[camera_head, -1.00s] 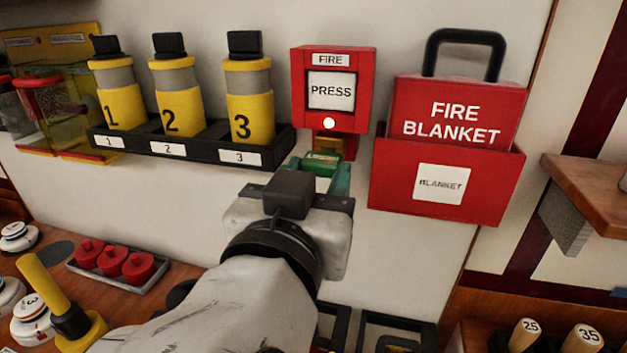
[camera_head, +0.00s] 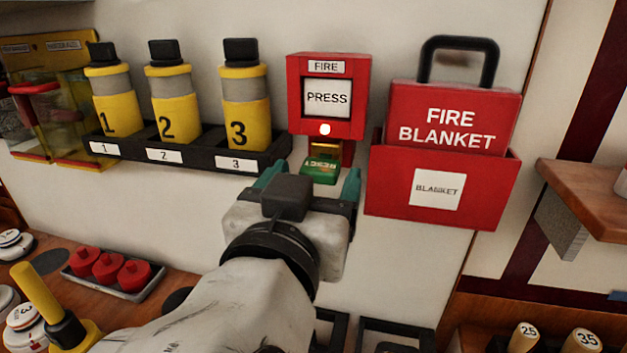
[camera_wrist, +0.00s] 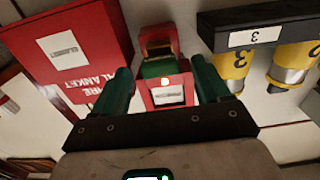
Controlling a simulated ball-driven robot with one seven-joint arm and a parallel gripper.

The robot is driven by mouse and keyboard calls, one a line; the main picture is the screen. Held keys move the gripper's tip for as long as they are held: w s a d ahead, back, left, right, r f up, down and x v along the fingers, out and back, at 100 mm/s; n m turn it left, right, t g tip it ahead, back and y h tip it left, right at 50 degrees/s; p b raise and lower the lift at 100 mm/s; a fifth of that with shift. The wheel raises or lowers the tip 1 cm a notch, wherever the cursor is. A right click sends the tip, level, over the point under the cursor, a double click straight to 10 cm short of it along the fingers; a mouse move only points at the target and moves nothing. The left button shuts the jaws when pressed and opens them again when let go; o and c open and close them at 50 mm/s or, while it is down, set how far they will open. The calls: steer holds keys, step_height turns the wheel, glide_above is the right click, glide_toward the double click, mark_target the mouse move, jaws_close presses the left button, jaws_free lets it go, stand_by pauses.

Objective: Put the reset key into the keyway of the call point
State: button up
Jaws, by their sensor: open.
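The reset key (camera_head: 319,172) is green with a light label, and sits at the yellow keyway (camera_head: 326,150) under the red call point (camera_head: 326,72). It appears to be held there without my fingers; how deep it sits I cannot tell. My gripper (camera_head: 312,179) is open, with its teal fingers spread on either side of the key and apart from it. In the wrist view the green key (camera_wrist: 158,68) shows between the open fingers, with the call point (camera_wrist: 166,106) beyond.
A red fire blanket box (camera_head: 392,190) hangs close on the right. A black rack (camera_head: 192,157) with numbered yellow cylinders is close on the left. A wooden shelf (camera_head: 590,187) juts out at the far right. Red knobs in a tray (camera_head: 107,268) lie lower left.

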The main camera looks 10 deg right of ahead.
steer(key=b+v, duration=0.1)
steer(key=v, duration=0.9)
steer(key=shift+s+b, duration=0.2)
steer(key=shift+b, duration=0.15)
steer(key=shift+a+f, duration=0.1)
